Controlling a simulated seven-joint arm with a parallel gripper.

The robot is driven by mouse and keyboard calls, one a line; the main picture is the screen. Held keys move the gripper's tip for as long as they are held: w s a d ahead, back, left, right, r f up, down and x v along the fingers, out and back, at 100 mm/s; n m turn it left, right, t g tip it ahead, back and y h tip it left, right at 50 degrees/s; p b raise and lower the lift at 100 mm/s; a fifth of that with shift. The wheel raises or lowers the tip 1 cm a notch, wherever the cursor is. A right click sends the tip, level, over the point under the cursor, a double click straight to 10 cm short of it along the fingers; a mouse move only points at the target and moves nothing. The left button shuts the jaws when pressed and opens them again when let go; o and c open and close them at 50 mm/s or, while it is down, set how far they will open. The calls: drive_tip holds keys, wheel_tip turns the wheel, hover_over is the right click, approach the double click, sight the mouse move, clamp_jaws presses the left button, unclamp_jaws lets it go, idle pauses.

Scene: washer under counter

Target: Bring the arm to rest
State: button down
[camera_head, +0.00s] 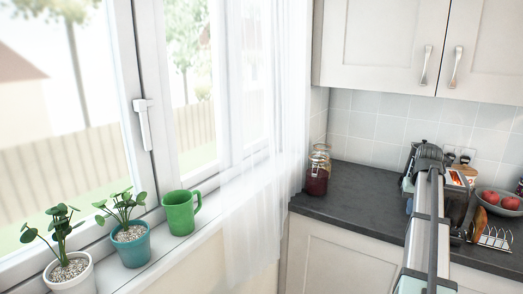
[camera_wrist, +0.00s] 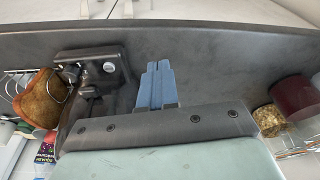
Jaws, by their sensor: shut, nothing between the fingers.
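My gripper (camera_wrist: 156,68) shows in the wrist view with its two blue fingers pressed together and nothing between them. The fingers reach out over the dark grey worktop (camera_wrist: 215,62), apart from the things at both sides. In the head view my arm rises from the lower right over the same worktop (camera_head: 352,195). My gripper's fingertips cannot be made out in that view.
Jars (camera_head: 317,178) stand in the corner left of my arm. Right of it are a toast rack (camera_head: 494,238) and a bowl of red fruit (camera_head: 497,207). A green mug (camera_head: 180,213) and two potted plants stand on the windowsill. Cupboards (camera_head: 385,45) hang above.

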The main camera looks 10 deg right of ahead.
drive_tip(key=w+a+f+n+y, duration=0.1)
drive_tip(key=w+a+f, duration=0.1)
drive_tip(key=a+f, duration=0.85)
drive_tip(key=w+a+f+n, duration=0.2)
drive_tip(key=w+a+f, duration=0.1)
drive_tip(key=a+f, duration=0.75)
drive_tip(key=s+a+f+n+g, duration=0.1)
drive_tip(key=s+a+f, duration=0.3)
drive_tip(key=a+f, duration=0.6)
drive_tip(key=s+a+f+n+g, duration=0.15)
drive_tip(key=s+a+f, duration=0.45)
drive_tip(key=a, duration=0.8)
drive_tip(key=s+a+f+g, duration=0.2)
drive_tip(key=s+f+g, duration=0.1)
drive_tip(key=s+f, duration=0.9)
drive_tip(key=s+a+f+n+g, duration=0.1)
drive_tip(key=s+a+f+g, duration=0.1)
drive_tip(key=s+f, duration=1)
drive_tip(key=s+g, duration=0.1)
drive_tip(key=s, duration=0.7)
drive_tip(key=shift+a+f, duration=0.35)
drive_tip(key=shift+s, duration=0.1)
